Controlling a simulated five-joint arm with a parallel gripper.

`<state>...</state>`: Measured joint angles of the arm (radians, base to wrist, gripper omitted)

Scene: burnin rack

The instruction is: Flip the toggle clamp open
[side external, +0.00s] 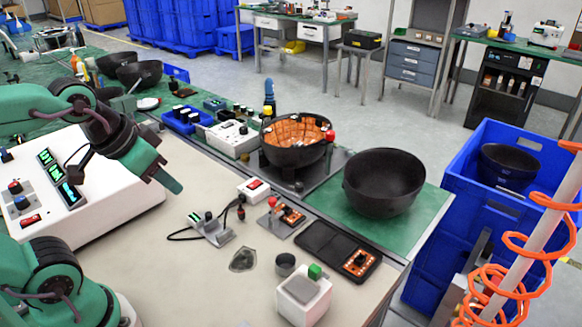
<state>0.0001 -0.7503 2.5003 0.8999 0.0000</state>
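My gripper (172,183) is at the left, above the front edge of the white instrument box and pointing down to the right. Its fingers overlap from this side, so the gap between them does not show. Nothing is seen hanging from it. A small fixture with a red knob and an orange board (288,216) stands on the beige bench, right of my gripper and apart from it. It looks like the toggle clamp, but its lever position is too small to tell. A grey metal bracket with a black knob (212,230) stands between them, with a black cable.
A black bowl with an orange inside (296,150) sits on a stand behind. An empty black bowl (384,182) is on the green mat. A black scale-like tray (336,250) and white box with green button (304,298) stand front right.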

